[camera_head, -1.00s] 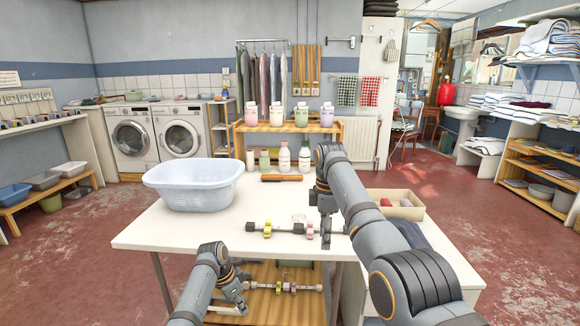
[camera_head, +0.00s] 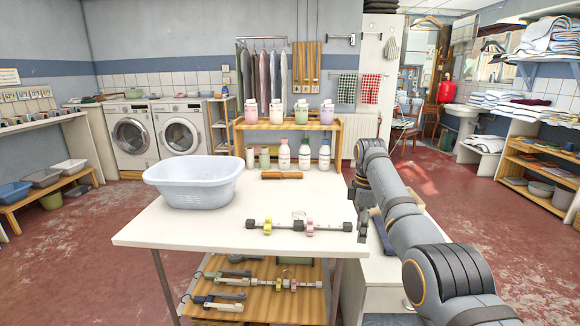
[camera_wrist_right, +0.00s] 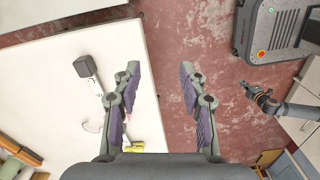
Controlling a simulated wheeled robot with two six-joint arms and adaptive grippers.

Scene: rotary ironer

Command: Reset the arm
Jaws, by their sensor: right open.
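My right arm comes in from the right in the head view. Its gripper (camera_head: 363,222) hangs at the right end of the white table (camera_head: 200,236), mostly seen edge-on. In the right wrist view the right gripper (camera_wrist_right: 159,85) has its fingers wide apart with nothing between them, over the table edge and red floor. My left gripper is out of the head view; in the right wrist view a dark gripper (camera_wrist_right: 256,94), which looks like my left one, shows small at the right over the floor. Its jaws are too small to judge.
A bar with yellow and pink clips (camera_head: 300,226) lies on the table, close to the right gripper. A pale blue basin (camera_head: 193,184) stands at the table's left. Several bottles (camera_head: 304,155) stand behind. A similar bar (camera_head: 280,284) lies on the lower shelf.

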